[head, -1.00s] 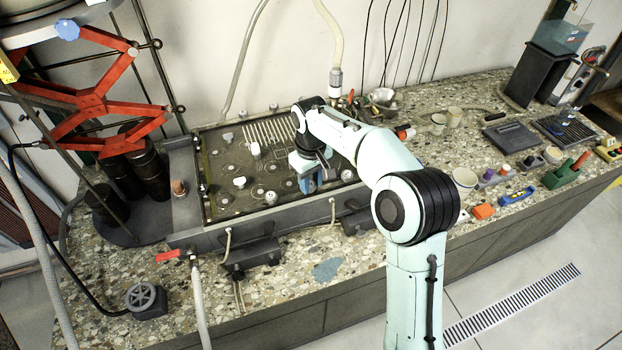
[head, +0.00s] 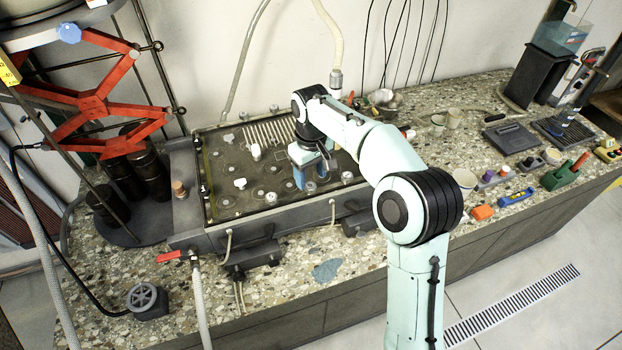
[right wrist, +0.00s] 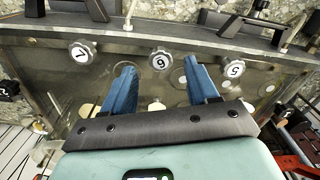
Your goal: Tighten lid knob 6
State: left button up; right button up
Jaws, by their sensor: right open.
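Lid knob 6 (right wrist: 160,60) is a pale round knob with a black 6, near the front edge of the clear tank lid (right wrist: 60,80). In the head view, knob 6 (head: 310,187) shows just in front of my right gripper (head: 312,180). The right gripper (right wrist: 161,68) is open, with its two blue fingers apart and knob 6 in line with the gap between their tips. I cannot tell whether either finger touches it. Knob 7 (right wrist: 82,52) and knob 5 (right wrist: 232,69) sit on either side. My left gripper is not in view.
Other white knobs such as one (head: 240,183) stand on the lid. Dark brackets (head: 252,253) jut from the tank front. A red lift frame (head: 95,100) stands at the left. Cups and tools lie on the counter (head: 400,110) at the right.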

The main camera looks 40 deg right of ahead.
aim_at(311, 186)
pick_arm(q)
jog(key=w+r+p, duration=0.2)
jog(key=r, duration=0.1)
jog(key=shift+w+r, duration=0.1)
pick_arm(e)
notch_tip(311, 186, up, 10)
dwell(0.4)
